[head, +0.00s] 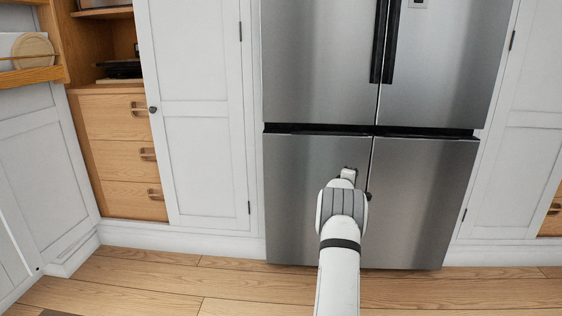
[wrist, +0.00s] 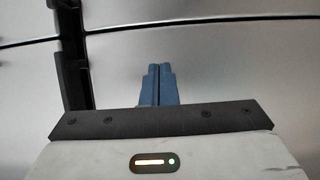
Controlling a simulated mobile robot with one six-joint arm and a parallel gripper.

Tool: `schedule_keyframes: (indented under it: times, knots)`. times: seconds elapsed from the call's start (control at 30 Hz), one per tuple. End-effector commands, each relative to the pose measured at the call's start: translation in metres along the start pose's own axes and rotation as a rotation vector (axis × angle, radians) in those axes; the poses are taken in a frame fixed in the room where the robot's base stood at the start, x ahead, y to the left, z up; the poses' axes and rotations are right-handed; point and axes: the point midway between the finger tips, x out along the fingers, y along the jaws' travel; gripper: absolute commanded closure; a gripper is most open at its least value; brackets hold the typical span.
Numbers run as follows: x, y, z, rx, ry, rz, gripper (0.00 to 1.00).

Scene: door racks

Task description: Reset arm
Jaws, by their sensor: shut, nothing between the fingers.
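My arm reaches up from the bottom of the head view toward a steel fridge (head: 318,65) with several doors. Its wrist end is in front of the lower left door (head: 290,200), close to the middle seam. In the head view the fingers are mostly hidden by my own wrist. In the wrist view my gripper (wrist: 159,68) shows two blue fingers pressed together with nothing between them. Behind them is a grey surface crossed by a thin dark seam. A black bar (wrist: 72,50) stands left of the fingers, apart from them.
Two black vertical handles (head: 378,40) are on the upper fridge doors, which look closed. A white cabinet door (head: 198,110) and wooden drawers (head: 120,118) stand to the left. Another white cabinet (head: 520,150) is on the right. The wooden floor (head: 240,290) in front looks clear.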

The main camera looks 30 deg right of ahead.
Motion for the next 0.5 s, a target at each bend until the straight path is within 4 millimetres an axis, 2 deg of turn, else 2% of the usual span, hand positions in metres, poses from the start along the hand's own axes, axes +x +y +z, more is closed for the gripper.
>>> schedule_keyframes:
  times: [0.13,0.23,0.27,0.37,0.47,0.5]
  knots:
    - [0.0,0.001,0.0,0.001,0.0,0.0,1.0]
    - [-0.007,0.019,-0.005,0.014,-0.007,-0.004,1.0]
    - [-0.011,0.03,-0.009,0.024,-0.012,-0.006,1.0]
    - [-0.037,0.08,-0.021,0.074,-0.044,-0.03,1.0]
    - [-0.079,0.138,-0.036,0.142,-0.091,-0.083,1.0]
    - [-0.098,0.16,-0.04,0.169,-0.111,-0.111,1.0]
